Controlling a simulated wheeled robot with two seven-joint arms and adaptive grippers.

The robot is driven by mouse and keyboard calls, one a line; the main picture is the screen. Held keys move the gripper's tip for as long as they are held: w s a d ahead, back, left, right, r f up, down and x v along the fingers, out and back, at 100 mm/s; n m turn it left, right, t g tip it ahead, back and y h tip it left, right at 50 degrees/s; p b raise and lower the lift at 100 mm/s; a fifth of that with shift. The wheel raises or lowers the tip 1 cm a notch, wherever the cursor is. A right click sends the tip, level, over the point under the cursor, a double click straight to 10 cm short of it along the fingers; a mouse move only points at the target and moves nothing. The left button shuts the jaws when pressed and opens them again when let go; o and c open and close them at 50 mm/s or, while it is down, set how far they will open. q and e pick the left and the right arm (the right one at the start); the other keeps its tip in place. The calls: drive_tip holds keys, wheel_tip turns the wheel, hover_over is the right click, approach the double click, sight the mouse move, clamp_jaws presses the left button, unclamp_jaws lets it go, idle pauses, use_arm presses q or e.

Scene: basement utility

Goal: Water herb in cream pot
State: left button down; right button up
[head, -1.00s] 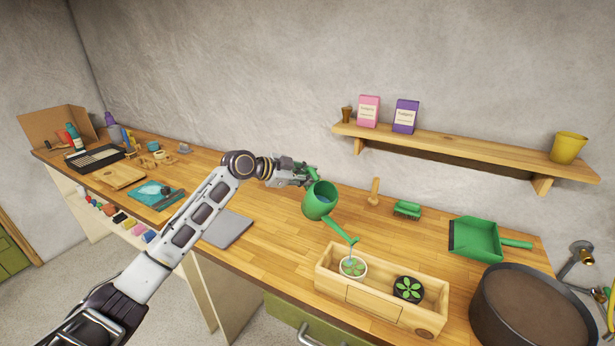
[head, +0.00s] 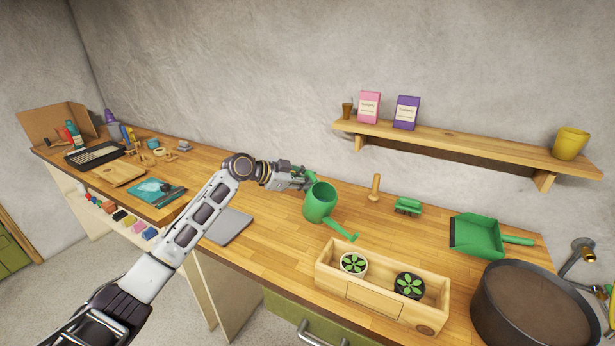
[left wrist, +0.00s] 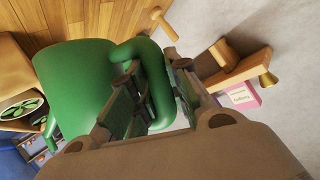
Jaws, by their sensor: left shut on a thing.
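A green watering can (head: 320,202) is in my left gripper (head: 302,180), which is shut on its handle; the left wrist view shows the handle (left wrist: 158,85) between the fingers. The can is nearly level, and its spout (head: 342,231) points right and toward the wooden planter box (head: 385,298). No water stream shows. My right gripper is not in view.
A big dark round basin (head: 532,308) stands at the right. A grey slab (head: 226,227) lies left of the can. Bench between is clear.

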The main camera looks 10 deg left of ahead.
sight(306, 192)
use_arm(q)
drive_tip(key=shift+w+f, duration=0.1)
drive_tip(key=shift+f, duration=0.55)
drive_tip(key=shift+a+f+n, duration=0.1)
drive_tip(key=shift+f+n, duration=0.05)
drive_tip(key=shift+n, duration=0.15)
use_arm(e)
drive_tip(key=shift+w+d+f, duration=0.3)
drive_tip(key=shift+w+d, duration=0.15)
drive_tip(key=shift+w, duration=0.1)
use_arm(q)
drive_tip(key=shift+f+b, duration=0.15)
drive_tip(key=shift+b, duration=0.15)
drive_tip(key=shift+f+g+h+b, duration=0.3)
drive_tip(key=shift+f+h+b, duration=0.1)
drive_tip(key=shift+f, duration=0.45)
drive_tip(key=shift+f+n+b, duration=0.3)
drive_tip(key=shift+f+n, duration=0.1)
drive_tip(key=shift+f, duration=0.35)
drive_tip(key=f, duration=0.1)
drive_tip(key=f+n+g+h+b, duration=0.1)
drive_tip(key=f, duration=0.1)
drive_tip(key=shift+s+d+n, duration=0.2)
drive_tip(key=shift+n, duration=0.1)
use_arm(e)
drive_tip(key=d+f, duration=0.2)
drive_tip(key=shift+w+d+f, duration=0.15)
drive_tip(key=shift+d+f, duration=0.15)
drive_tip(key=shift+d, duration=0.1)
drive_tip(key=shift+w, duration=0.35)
